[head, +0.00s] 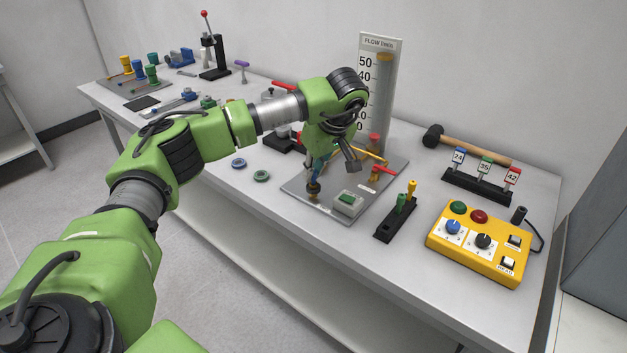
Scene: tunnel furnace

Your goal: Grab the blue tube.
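The blue tube (320,163) shows as a short piece above a brass fitting on the grey base plate of the flow-meter stand. Its upper part is hidden behind my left wrist. My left gripper (338,160) is over the plate, just above and to the right of the visible blue piece. One dark finger angles out down and to the right, apart from the tube, so the gripper looks open. The other finger is hard to make out against the tube and wrist. I cannot tell whether it touches the tube. My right gripper is not in view.
The flow-meter panel (385,75) stands behind the wrist. A black holder (396,218) and yellow control box (480,243) are to the right. Rings (261,176) lie left.

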